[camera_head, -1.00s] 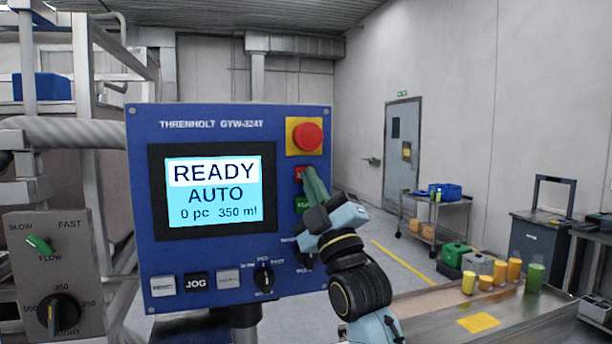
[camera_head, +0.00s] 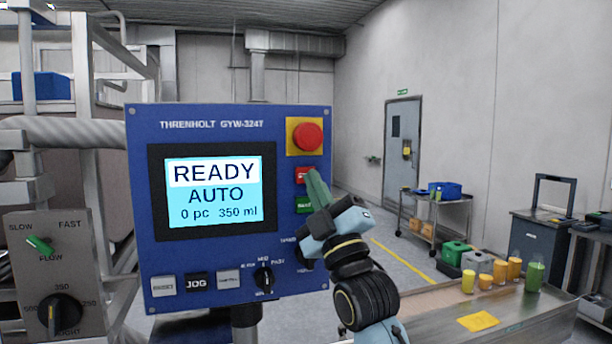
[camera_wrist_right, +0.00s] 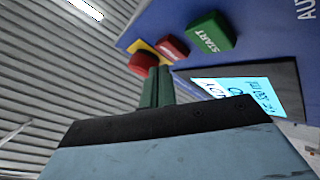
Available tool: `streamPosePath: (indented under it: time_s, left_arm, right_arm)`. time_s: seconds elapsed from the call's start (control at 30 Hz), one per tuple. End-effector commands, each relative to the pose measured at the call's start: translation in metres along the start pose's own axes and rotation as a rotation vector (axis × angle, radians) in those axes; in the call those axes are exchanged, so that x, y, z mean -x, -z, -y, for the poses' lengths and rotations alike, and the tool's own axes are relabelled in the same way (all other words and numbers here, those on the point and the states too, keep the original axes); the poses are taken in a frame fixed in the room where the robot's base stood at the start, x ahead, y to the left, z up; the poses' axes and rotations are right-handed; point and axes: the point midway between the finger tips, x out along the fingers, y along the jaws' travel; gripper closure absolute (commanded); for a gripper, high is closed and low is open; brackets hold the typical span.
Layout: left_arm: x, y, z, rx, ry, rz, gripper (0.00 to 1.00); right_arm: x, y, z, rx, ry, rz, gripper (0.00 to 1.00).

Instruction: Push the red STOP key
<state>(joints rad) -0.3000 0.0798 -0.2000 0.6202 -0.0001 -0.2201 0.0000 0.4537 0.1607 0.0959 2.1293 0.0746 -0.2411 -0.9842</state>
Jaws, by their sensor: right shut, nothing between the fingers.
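The red STOP key (camera_head: 304,175) is on the right side of the blue control panel (camera_head: 230,125), below the red mushroom button (camera_head: 308,137) on its yellow plate and above the green START key (camera_head: 304,204). My right gripper (camera_head: 314,176) is shut and empty, its green fingertips at the lower right of the STOP key in the head view. In the right wrist view the fingers (camera_wrist_right: 157,88) point up toward the red STOP key (camera_wrist_right: 173,48), with the green START key (camera_wrist_right: 209,38) beside it. I cannot tell whether they touch the key. My left gripper is not in view.
The panel screen (camera_head: 213,191) reads READY, AUTO, 0 pc, 350 ml. A JOG key (camera_head: 197,282) and a rotary selector (camera_head: 264,278) sit along the panel's bottom. A bench (camera_head: 440,312) with several bottles stands at the right.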

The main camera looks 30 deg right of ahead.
Motion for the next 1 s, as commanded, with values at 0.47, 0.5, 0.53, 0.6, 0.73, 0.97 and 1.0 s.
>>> streamPosePath:
  time_s: [0.47,0.5,0.53,0.6,0.73,0.97,1.0]
  left_arm:
    - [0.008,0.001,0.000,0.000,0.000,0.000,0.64]
    - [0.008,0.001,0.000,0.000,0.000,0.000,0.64]
    - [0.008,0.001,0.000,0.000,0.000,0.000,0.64]
    - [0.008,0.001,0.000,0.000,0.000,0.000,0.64]
    - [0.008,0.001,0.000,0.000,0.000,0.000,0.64]
    - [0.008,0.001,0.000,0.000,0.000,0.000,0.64]
    - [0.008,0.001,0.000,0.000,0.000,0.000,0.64]
  right_arm:
    - [0.030,0.022,-0.023,0.000,0.000,0.000,1.00]
    - [0.032,0.023,-0.023,-0.001,0.000,0.001,1.00]
    - [0.032,0.024,-0.024,-0.001,0.000,0.001,1.00]
    - [0.033,0.024,-0.024,-0.001,0.000,0.001,1.00]
    - [0.033,0.024,-0.024,-0.001,0.000,0.001,1.00]
    - [0.033,0.024,-0.024,-0.001,0.000,0.000,1.00]
    - [0.033,0.024,-0.024,0.000,0.000,0.000,1.00]
